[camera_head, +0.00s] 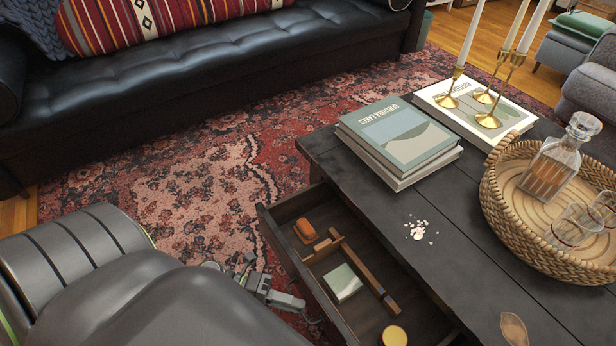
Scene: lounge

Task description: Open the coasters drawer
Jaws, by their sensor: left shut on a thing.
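The drawer (280,239) is pulled out from the left side of the dark coffee table (400,207). Inside it are an orange item (306,231), a pale green and white square item (342,283), a round yellow-topped item (394,336) and wooden dividers (322,247). My left gripper (288,301) is at the outer face of the drawer front, closed on what appears to be its handle. The handle itself is hidden by the gripper and the drawer front. My left arm fills the lower left. My right gripper is not in view.
On the tabletop are stacked books (398,138), another book (425,95) with gold candlesticks (487,98), crumbs (417,230), and a woven tray (500,215) with a decanter (550,165) and glasses. A black sofa (200,75) stands beyond the patterned rug (190,170).

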